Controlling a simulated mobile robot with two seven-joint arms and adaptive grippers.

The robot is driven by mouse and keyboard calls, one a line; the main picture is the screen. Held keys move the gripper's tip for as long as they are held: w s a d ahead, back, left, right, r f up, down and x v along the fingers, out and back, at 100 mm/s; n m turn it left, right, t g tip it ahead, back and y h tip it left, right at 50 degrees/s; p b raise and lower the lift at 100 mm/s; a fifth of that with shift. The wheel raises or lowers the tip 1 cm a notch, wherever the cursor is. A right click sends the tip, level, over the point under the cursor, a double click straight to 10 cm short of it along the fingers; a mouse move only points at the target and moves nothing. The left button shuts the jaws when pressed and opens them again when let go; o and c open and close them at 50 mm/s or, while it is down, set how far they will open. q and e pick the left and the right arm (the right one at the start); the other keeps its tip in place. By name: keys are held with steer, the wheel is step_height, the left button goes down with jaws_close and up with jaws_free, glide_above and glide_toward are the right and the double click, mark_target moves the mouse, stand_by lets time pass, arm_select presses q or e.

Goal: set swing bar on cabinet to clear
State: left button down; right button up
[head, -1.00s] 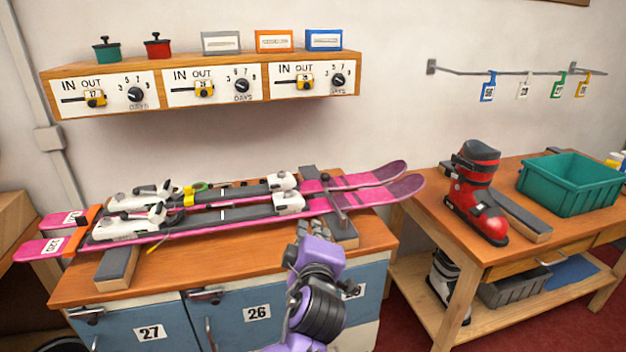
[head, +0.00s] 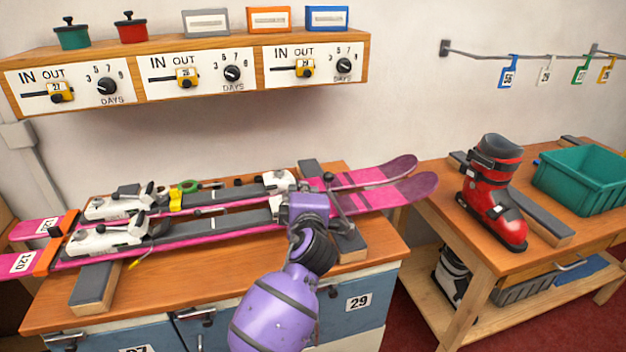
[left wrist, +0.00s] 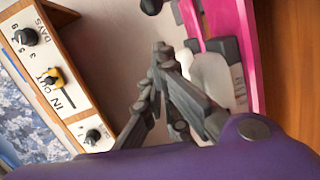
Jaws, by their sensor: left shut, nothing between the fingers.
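The swing bar (head: 337,199) appears to be the dark bar with a black ball knob on the right part of the cabinet top (head: 210,283). It lies across the front of the pink skis (head: 397,188), beside the grey-topped block; no mark for clear is readable. My left gripper (head: 308,207) is just left of the bar in the head view, and its purple body hides its fingers. In the left wrist view its grey fingers (left wrist: 160,75) are shut and empty. A black ball (left wrist: 150,5), perhaps the bar's knob, shows at the top edge, apart from them. My right gripper is out of view.
A wall shelf (head: 190,98) with dials and sliders hangs above the skis. White bindings (head: 110,238) stand up from the skis. To the right, another bench holds a red boot (head: 493,195) and a green bin (head: 585,180).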

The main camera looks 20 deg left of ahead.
arm_select(q)
steer(key=w, duration=0.4)
steer(key=shift+w+f, duration=0.2)
steer(key=shift+f, duration=0.05)
steer(key=shift+w+d+f, duration=0.2)
steer(key=shift+w+d, duration=0.1)
steer(key=shift+w, duration=0.25)
steer(key=shift+w+f, duration=0.1)
steer(key=shift+w, duration=0.05)
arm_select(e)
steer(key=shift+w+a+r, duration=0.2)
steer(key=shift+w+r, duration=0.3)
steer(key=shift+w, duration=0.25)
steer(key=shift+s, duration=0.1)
